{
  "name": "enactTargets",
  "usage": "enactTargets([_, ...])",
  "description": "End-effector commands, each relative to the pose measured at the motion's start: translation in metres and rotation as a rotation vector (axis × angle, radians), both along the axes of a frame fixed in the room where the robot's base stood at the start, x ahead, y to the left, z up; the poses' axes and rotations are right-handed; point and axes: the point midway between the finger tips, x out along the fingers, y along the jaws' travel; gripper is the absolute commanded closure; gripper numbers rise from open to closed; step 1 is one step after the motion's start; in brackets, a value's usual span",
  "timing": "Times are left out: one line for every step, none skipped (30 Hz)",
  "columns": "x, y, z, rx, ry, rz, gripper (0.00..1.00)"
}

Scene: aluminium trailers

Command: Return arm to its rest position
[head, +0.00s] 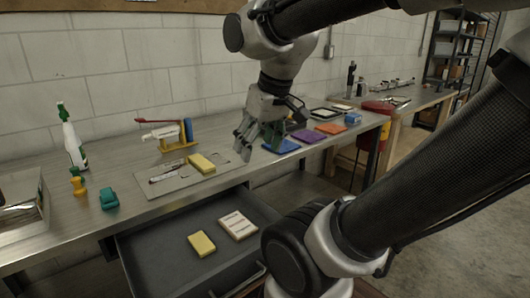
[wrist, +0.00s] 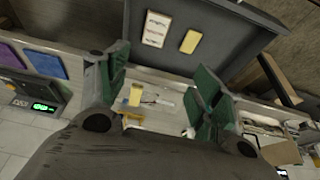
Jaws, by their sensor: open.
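My gripper (head: 246,142) hangs from my arm over the metal bench, to the right of a grey mat. It also shows in the wrist view (wrist: 163,82), with its two green-padded fingers spread apart and nothing between them. In the head view the arm reaches out from the right, and the gripper points down above the bench. The bench (head: 120,195) runs along the wall with an open drawer (head: 165,248) below it.
The drawer holds a yellow sponge (head: 201,244) and a white box (head: 238,225). Another yellow sponge (head: 202,163) lies on the mat (head: 180,180). A spray bottle (head: 73,145) stands at left. Blue (head: 281,146), purple (head: 307,136) and orange (head: 330,128) cloths lie right of my gripper.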

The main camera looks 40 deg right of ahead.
Motion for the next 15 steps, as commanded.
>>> enactTargets([-0.011,0.0,-0.006,0.0,-0.009,0.0,0.35])
enactTargets([-0.016,0.001,-0.008,0.001,-0.013,0.0,0.35])
enactTargets([-0.021,0.001,-0.011,0.001,-0.015,0.0,0.35])
enactTargets([-0.023,0.001,-0.012,0.001,-0.016,0.0,0.35])
enactTargets([-0.024,0.001,-0.013,0.001,-0.017,0.0,0.35])
enactTargets([-0.026,0.001,-0.014,0.001,-0.017,0.0,0.35])
enactTargets([-0.026,0.001,-0.015,0.001,-0.017,0.0,0.35])
enactTargets([-0.026,0.001,-0.015,0.001,-0.017,0.0,0.35])
enactTargets([-0.026,0.001,-0.014,0.001,-0.017,0.0,0.35])
enactTargets([-0.026,0.001,-0.014,0.001,-0.017,0.0,0.35])
enactTargets([-0.026,0.001,-0.014,0.001,-0.017,0.0,0.35])
enactTargets([-0.026,0.001,-0.014,0.001,-0.017,0.0,0.35])
enactTargets([-0.026,0.001,-0.014,0.001,-0.017,0.0,0.35])
enactTargets([-0.025,0.001,-0.014,0.001,-0.017,0.0,0.35])
enactTargets([-0.025,0.001,-0.014,0.001,-0.017,0.0,0.35])
